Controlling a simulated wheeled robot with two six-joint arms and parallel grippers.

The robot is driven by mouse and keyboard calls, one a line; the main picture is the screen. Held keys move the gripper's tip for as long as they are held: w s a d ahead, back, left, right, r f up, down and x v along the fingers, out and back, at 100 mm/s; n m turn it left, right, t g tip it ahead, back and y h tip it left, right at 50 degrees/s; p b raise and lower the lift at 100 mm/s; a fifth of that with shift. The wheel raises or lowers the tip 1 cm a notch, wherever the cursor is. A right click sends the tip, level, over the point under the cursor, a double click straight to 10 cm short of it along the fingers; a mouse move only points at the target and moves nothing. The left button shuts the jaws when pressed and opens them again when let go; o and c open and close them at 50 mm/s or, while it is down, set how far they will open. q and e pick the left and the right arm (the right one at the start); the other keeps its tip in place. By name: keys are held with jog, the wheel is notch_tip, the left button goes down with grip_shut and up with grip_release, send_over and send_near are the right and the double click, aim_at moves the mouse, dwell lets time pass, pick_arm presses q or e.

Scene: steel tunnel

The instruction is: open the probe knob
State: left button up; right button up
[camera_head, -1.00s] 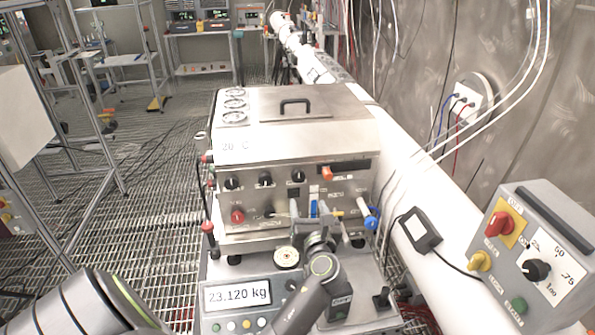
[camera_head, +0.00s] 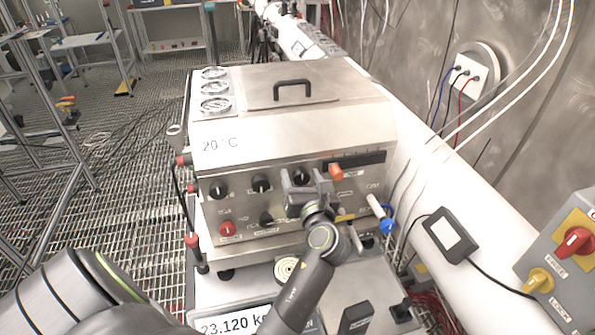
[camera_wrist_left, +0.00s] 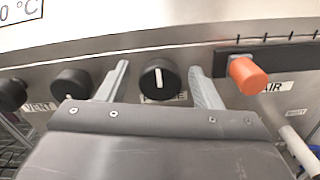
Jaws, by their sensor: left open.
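The probe knob (camera_wrist_left: 160,79) is a round black knob with a white pointer line, on the steel front panel of the instrument box. Its pointer stands nearly upright in the left wrist view. The label below it is partly hidden. My left gripper (camera_wrist_left: 158,88) is open, with one finger on each side of the knob. I cannot tell whether the fingers touch it. In the head view my left gripper (camera_head: 308,187) is in front of the panel's upper row and partly covers the knob (camera_head: 299,175). My right gripper is not in view.
An orange knob (camera_wrist_left: 247,75) by the AIR label sticks out to the right. Another black knob (camera_wrist_left: 71,84) is to the left. Below are a red knob (camera_head: 228,229) and a weight display (camera_head: 236,321). A white pipe (camera_head: 470,270) runs along the right.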

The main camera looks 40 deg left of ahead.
pick_arm(q)
jog(key=shift+r, duration=0.1)
jog(key=shift+d, duration=0.1)
jog(key=shift+c, duration=0.7)
jog(key=c, duration=0.8)
jog(key=shift+c, duration=0.2)
